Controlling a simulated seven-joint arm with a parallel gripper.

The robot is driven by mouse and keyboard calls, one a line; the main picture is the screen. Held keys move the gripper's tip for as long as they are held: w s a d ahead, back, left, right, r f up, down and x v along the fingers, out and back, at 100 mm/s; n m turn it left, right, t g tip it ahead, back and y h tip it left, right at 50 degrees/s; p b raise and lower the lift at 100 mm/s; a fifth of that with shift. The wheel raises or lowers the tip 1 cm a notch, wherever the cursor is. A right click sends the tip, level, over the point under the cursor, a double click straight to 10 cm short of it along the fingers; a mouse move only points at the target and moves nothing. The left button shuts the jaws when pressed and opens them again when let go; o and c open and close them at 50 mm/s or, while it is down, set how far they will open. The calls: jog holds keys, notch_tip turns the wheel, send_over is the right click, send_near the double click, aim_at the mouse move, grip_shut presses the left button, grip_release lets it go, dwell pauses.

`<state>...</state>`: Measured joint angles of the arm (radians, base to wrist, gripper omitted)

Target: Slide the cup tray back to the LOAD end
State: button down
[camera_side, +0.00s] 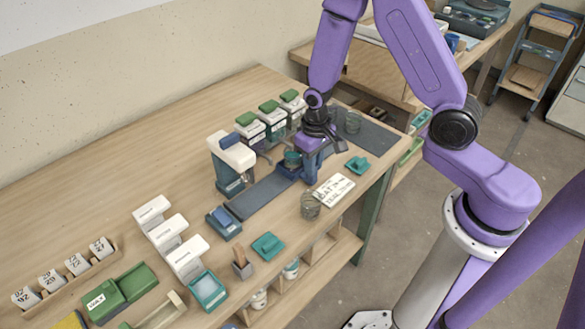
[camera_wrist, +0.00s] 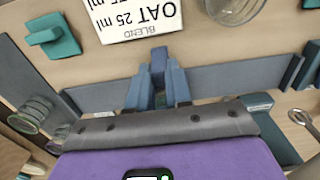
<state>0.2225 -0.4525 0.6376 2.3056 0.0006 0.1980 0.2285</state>
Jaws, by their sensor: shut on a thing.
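The cup tray (camera_side: 287,173) is a small blue carrier on the long dark grey track (camera_side: 258,195), with a teal cup (camera_side: 292,159) at its left side. My gripper (camera_side: 309,173) stands just right of the cup, pointing down, its fingers low over the track. In the wrist view my gripper (camera_wrist: 158,75) shows its blue fingers close together over the track (camera_wrist: 225,81). They are shut on part of the tray, apparently its handle; the grip itself is mostly hidden. Bare track extends to both sides of the tray. I cannot read a LOAD mark.
A white dispenser (camera_side: 232,160) stands behind the track, with several green-topped ones beyond. In front are a printed card (camera_side: 334,189), a glass (camera_side: 310,206) and a teal block (camera_side: 358,165).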

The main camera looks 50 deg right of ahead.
jog(key=shift+d, duration=5.3)
jog(key=shift+d, duration=2.1)
jog(key=c, duration=1.1)
grip_release()
notch_tip(320, 180, up, 7)
